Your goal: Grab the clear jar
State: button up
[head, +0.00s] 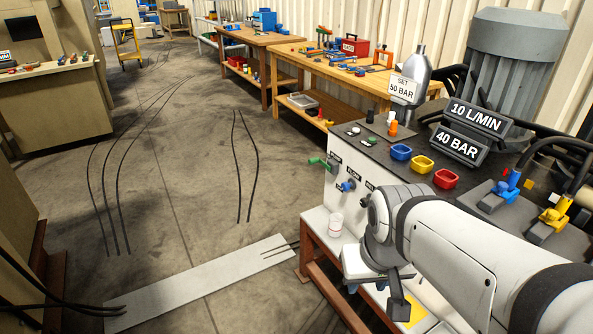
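A small clear jar (336,226) with a pale pinkish tint stands upright on the white ledge (313,220) at the front of the hydraulic bench, below its valves. My arm reaches in from the lower right. My gripper (398,304) points down just right of the jar, apart from it in the picture. Only one dark finger shows clearly. The wrist hides the rest, so I cannot see whether it is open or what lies between its fingers.
A green-handled valve (322,162) and a blue knob (348,186) stick out above the ledge. A grey floor plate (200,285) lies left of the bench.

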aim_at(335, 221)
jog(key=u, duration=0.35)
jog(key=i, duration=1.3)
jog(key=u, duration=0.3)
jog(key=k, duration=0.9)
jog(key=u, duration=0.15)
jog(key=i, duration=0.9)
jog(key=z, duration=0.05)
